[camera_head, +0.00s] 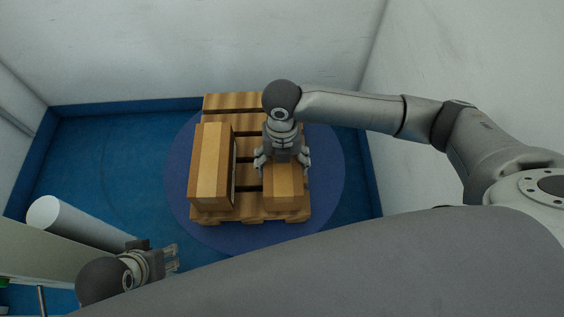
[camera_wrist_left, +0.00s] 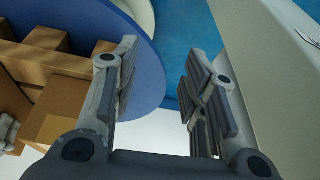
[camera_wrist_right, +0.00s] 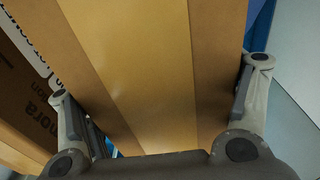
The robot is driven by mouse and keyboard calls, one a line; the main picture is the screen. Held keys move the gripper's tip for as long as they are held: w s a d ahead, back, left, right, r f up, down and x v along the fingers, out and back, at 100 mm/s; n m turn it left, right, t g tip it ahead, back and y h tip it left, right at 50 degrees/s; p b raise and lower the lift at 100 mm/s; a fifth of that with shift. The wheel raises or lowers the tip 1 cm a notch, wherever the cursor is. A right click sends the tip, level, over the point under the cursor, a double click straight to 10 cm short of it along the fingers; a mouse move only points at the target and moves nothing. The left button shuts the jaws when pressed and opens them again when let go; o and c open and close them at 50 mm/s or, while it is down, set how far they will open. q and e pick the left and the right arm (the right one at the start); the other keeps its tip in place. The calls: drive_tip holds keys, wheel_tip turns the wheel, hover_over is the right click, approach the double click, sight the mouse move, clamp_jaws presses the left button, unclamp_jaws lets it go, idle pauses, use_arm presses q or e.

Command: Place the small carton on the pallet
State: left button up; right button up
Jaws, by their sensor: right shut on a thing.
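The small carton (camera_head: 284,187) is brown with a lighter tape strip and sits over the right side of the wooden pallet (camera_head: 232,101). My right gripper (camera_head: 283,163) comes from above and is shut on the small carton; in the right wrist view the carton (camera_wrist_right: 150,70) fills the space between the fingers. The carton looks level, at or just above the slats; I cannot tell if it touches them. My left gripper (camera_head: 172,258) is low at the left, away from the pallet. In the left wrist view its fingers (camera_wrist_left: 160,85) are apart with nothing between them.
A longer carton (camera_head: 211,165) stands on the pallet's left side, with a narrow gap to the small one. The pallet is on a round blue mat (camera_head: 328,180) on a blue floor. A white cylinder (camera_head: 75,222) lies at the left. Pale walls enclose the corner.

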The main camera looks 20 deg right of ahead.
drive_tip(key=o, duration=1.6)
drive_tip(key=shift+f, duration=0.1)
drive_tip(key=shift+o, duration=0.2)
wheel_tip(320, 180, up, 4)
drive_tip(key=shift+w+f+p, duration=0.15)
drive_tip(key=shift+p, duration=0.45)
drive_tip(key=r, duration=0.2)
drive_tip(key=r+p, duration=0.1)
drive_tip(key=r, duration=0.2)
drive_tip(key=r+p, duration=0.1)
drive_tip(key=r, duration=0.1)
drive_tip(key=shift+w+d+r, duration=0.1)
drive_tip(key=shift+w+r, duration=0.1)
drive_tip(key=shift+w, duration=0.05)
use_arm(q)
drive_tip(key=s+x, duration=0.1)
drive_tip(key=x, duration=0.8)
drive_tip(key=shift+d+f+g, duration=0.15)
drive_tip(key=shift+f+g, duration=0.15)
drive_tip(key=shift+f, duration=0.1)
use_arm(e)
drive_tip(key=shift+r, duration=0.6)
use_arm(q)
drive_tip(key=shift+s, duration=0.2)
use_arm(e)
drive_tip(key=shift+f, duration=0.1)
